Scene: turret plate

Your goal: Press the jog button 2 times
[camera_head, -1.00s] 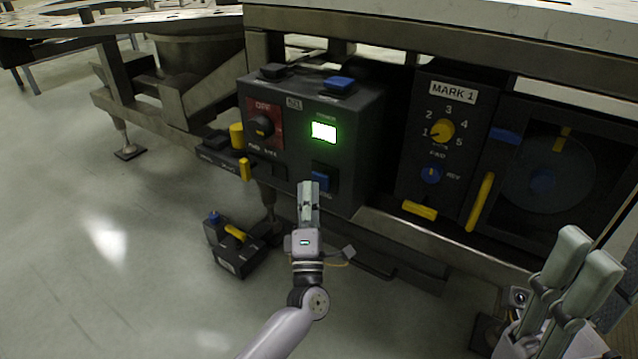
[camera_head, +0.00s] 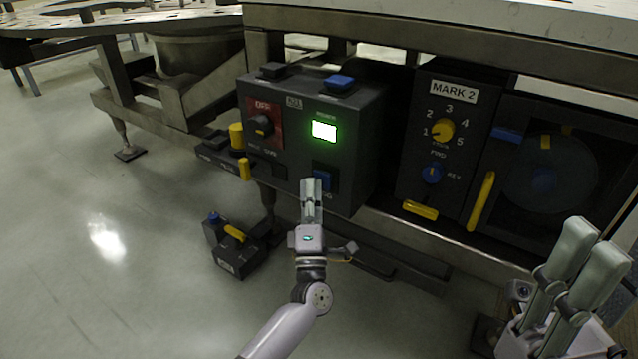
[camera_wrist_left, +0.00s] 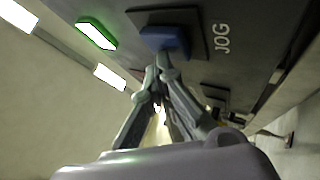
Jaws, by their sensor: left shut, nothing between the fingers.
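The blue jog button (camera_head: 325,178) is on the front of the dark control box (camera_head: 350,125), low and right. In the left wrist view the jog button (camera_wrist_left: 165,38) sits on a dark square plate with JOG printed beside it. My left gripper (camera_head: 311,184) is shut and empty, its fingertips in front of the button's lower left part. In the left wrist view the fingertips (camera_wrist_left: 163,60) are at the button's lower edge; I cannot tell whether they touch it. My right gripper (camera_head: 597,236) is open and empty at the lower right.
A green lit window (camera_head: 324,131) and a knob on a red plate (camera_head: 263,124) are above the button. A panel marked MARK 2 (camera_head: 453,91) with a yellow dial and a disc window (camera_head: 545,175) stand to the right. A pendant box (camera_head: 238,245) lies below left.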

